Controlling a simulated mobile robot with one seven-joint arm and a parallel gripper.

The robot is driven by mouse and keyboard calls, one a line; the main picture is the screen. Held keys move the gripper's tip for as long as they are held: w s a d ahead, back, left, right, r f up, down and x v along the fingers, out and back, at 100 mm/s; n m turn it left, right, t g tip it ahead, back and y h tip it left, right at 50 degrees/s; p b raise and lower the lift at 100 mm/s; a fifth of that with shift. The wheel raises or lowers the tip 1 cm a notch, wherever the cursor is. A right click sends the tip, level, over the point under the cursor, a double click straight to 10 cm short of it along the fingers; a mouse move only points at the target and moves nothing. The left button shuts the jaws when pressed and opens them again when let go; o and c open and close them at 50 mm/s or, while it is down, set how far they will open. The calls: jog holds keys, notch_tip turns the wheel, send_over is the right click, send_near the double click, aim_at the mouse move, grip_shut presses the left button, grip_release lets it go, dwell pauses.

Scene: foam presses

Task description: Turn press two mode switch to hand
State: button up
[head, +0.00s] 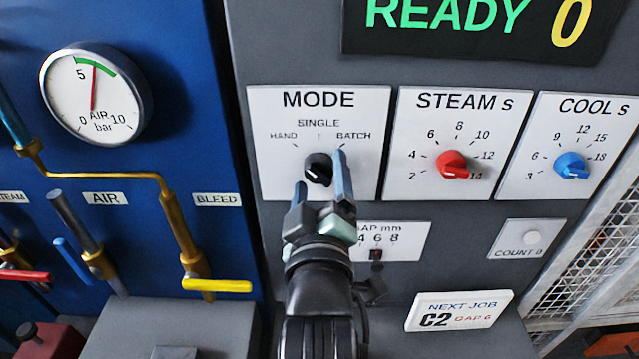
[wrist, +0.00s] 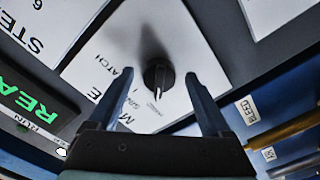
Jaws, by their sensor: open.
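The mode switch is a black knob (head: 319,168) on the white MODE plate (head: 362,105), which is marked HAND at left, SINGLE at top and BATCH at right. My gripper (head: 322,182) is open, its blue fingers reaching up to the plate on either side of the knob. In the wrist view the knob (wrist: 158,76) stands between the spread fingers (wrist: 160,92), with gaps on both sides. The gripper's right finger covers part of the plate near the knob in the head view.
To the right are the red STEAM knob (head: 452,165) and blue COOL knob (head: 570,166). Brass pipes with a yellow lever (head: 217,286) stand at left.

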jog(key=shift+s+f, duration=0.1)
jog(key=shift+s, duration=0.4)
jog(key=s+p, duration=0.3)
jog(key=s, duration=0.9)
jog(key=shift+p, duration=0.4)
jog(key=w+r+m+t+b, duration=0.3)
jog(key=r+m+t+b, duration=0.15)
jog(key=r, duration=1.05)
jog(key=s+r+m+t, duration=0.2)
jog(key=r, duration=0.6)
jog(key=s+r+m+t+b, duration=0.1)
jog(key=s+r+m+t, duration=0.1)
jog(key=r, duration=0.5)
jog(key=shift+s+r+m+t+b, duration=0.3)
jog(key=shift+r+m+t, duration=0.05)
jog(key=shift+r+t, duration=0.1)
jog(key=shift+f, duration=0.1)
